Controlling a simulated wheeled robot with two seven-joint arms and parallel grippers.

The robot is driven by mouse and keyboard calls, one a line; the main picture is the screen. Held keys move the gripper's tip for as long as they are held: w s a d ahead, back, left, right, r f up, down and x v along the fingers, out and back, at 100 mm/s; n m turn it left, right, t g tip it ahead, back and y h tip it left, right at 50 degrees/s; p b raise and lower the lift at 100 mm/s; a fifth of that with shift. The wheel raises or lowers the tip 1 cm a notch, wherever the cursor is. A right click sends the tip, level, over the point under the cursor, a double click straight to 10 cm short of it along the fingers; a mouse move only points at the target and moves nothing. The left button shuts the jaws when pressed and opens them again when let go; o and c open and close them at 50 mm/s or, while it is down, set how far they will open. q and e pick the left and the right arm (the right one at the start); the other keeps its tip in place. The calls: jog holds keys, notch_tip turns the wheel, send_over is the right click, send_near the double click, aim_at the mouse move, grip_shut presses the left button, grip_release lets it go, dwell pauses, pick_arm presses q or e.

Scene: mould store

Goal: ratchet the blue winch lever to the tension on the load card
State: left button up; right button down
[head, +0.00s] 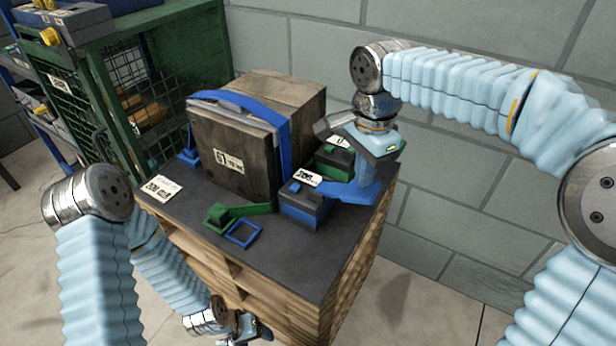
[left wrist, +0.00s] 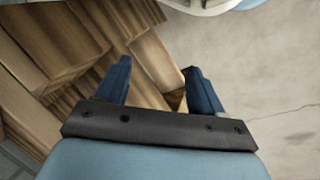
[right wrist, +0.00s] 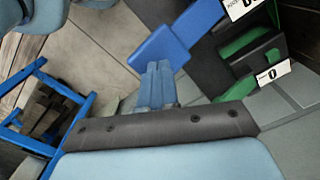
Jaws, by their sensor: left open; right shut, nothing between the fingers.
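The blue winch (head: 303,208) sits at the right front of the dark pallet top, with a white readout label (head: 307,178) I cannot read surely. Its blue lever (head: 352,194) sticks out to the right; its paddle end also shows in the right wrist view (right wrist: 158,48). My right gripper (head: 368,168) is shut and empty with its fingertips at the paddle; I cannot tell if they touch. The load card (head: 160,187), seemingly reading 200 daN, lies at the left of the pallet top. My left gripper (left wrist: 160,85) is open and empty low beside the pallet's wooden side.
A wooden crate (head: 232,150) stands on the pallet under a blue strap (head: 284,150). A green winch (head: 335,160), label showing 0, is behind the blue one. A green handle (head: 240,213) and blue square frame (head: 243,233) lie in front. A green mesh cage (head: 85,110) is left.

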notch_tip(320, 180, up, 3)
jog(key=p, duration=0.3)
jog(key=shift+r, duration=0.15)
jog(key=shift+r+b, duration=0.2)
jog(key=shift+b, duration=0.15)
jog(key=shift+r, duration=0.65)
